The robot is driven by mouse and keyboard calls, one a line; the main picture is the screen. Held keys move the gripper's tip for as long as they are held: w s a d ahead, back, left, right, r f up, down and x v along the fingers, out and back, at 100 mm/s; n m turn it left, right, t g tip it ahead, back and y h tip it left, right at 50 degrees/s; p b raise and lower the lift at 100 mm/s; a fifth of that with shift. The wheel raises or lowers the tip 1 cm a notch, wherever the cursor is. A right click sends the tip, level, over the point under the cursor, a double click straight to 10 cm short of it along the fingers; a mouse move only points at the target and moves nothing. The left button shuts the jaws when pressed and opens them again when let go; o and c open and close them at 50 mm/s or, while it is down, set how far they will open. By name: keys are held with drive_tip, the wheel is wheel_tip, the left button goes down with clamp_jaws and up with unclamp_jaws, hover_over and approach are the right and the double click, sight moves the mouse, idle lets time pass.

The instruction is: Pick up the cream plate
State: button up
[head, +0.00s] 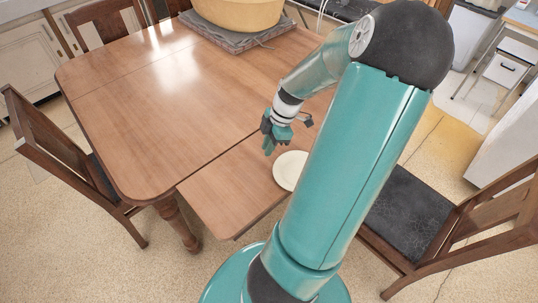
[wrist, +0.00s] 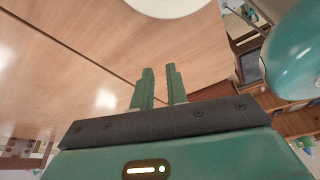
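The cream plate (head: 289,170) lies flat on the wooden table leaf, partly hidden behind my arm in the head view. In the wrist view only part of the plate (wrist: 168,6) shows, at the top edge, beyond the fingertips. My gripper (head: 270,146) is above the table, just left of the plate and apart from it. In the wrist view the two teal fingers of my gripper (wrist: 160,72) stand apart with an empty gap between them.
The wooden table (head: 160,110) is mostly bare. A large yellow bowl (head: 238,12) sits on a grey cloth (head: 225,38) at the far end. Wooden chairs stand at the left (head: 60,150) and right (head: 410,210) of the table.

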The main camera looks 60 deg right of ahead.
drive_tip(key=o, duration=0.3)
drive_tip(key=shift+w+a+r, duration=0.2)
drive_tip(key=shift+a, duration=0.05)
drive_tip(key=shift+o, duration=0.6)
drive_tip(key=w+a+r+m+g+h, duration=0.2)
drive_tip(key=w+a+r, duration=0.2)
drive_tip(key=a, duration=0.3)
drive_tip(key=shift+a+r+m, duration=0.3)
drive_tip(key=shift+a+r, duration=0.1)
drive_tip(key=shift+r, duration=0.2)
drive_tip(key=s+a+r+m+t, duration=0.1)
drive_tip(key=a+r+m, duration=0.3)
drive_tip(key=a+r, duration=0.4)
drive_tip(key=s+a+r+m+t+h, duration=0.1)
drive_tip(key=a+r+m+t, duration=0.3)
drive_tip(key=a+r, duration=0.5)
drive_tip(key=s+a, duration=0.1)
drive_tip(key=a, duration=0.6)
